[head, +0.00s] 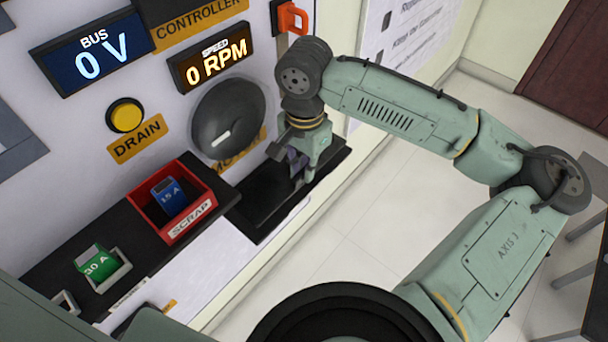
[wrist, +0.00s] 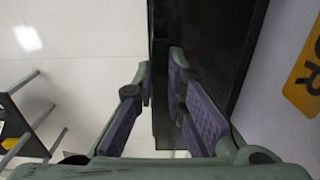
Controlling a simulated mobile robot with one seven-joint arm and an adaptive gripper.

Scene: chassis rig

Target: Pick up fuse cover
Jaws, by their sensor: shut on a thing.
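My gripper (head: 303,172) points down over the black shelf at the right end of the panel, below the dark round motor dial. In the wrist view its two purple-padded fingers (wrist: 160,95) are close together with a narrow dark strip between them. I take the black fuse cover (head: 262,202) to be the dark slab under the gripper; its dark surface also shows in the wrist view (wrist: 222,50). The fingers are shut on a dark part of it, mostly hidden by the fingers. Its outline merges with the black shelf, so I cannot tell whether it is lifted.
A red scrap bin (head: 188,228) holds a blue 15 A fuse (head: 168,197). A green 30 A fuse (head: 97,262) sits in a holder to its left. The panel shows 0 V (head: 101,57) and 0 RPM (head: 217,60). Open floor (head: 375,225) lies right of the bench.

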